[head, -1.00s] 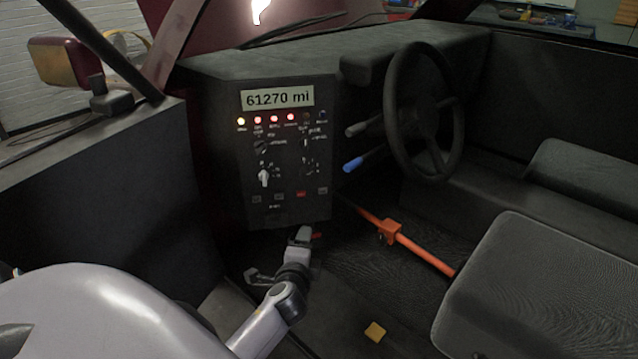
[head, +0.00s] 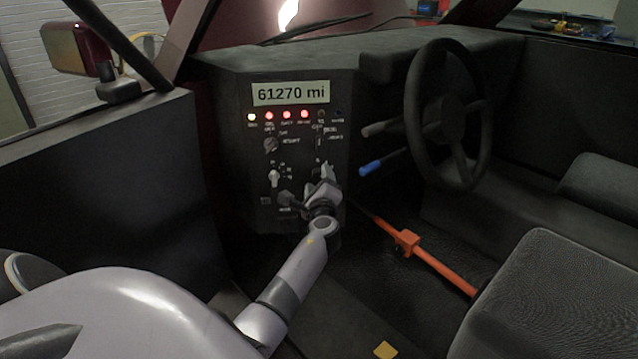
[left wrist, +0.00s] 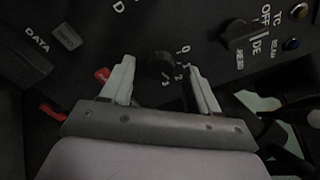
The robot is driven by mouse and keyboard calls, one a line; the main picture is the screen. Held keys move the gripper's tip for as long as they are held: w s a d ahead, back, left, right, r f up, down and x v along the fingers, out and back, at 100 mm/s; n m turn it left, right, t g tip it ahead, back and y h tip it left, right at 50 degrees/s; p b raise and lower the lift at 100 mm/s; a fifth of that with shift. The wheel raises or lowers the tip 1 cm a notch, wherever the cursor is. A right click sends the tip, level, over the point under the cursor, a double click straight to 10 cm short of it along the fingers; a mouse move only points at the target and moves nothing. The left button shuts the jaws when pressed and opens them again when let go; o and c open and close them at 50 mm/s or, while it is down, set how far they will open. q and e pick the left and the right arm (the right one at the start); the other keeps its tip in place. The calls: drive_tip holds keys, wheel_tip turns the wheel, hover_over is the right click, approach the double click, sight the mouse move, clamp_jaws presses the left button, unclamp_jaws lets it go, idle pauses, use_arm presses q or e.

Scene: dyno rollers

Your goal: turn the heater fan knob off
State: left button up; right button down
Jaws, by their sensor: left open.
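A black panel (head: 240,150) with a mileage display, lights and knobs faces me in the head view. My left gripper (head: 308,186) is in front of its lower right part and hides some controls. In the left wrist view, my left gripper (left wrist: 161,72) is open, with its two pale fingers apart. A small dark round knob (left wrist: 160,66) shows between the fingers, with digits printed beside it; it looks like the fan knob, but its name is not readable. I cannot tell its setting or whether a finger touches it. My right gripper is not in view.
A larger dark knob (left wrist: 238,35) is at upper right in the left wrist view. A white-handled knob (head: 274,178) is left of my gripper. A blue-tipped lever (head: 370,168), the steering wheel (head: 447,115) and an orange bar (head: 430,258) are to the right.

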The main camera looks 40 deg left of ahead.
use_arm(q)
drive_tip(key=shift+w+a, duration=0.3)
drive_tip(key=c, duration=1)
drive_tip(key=shift+c, duration=0.2)
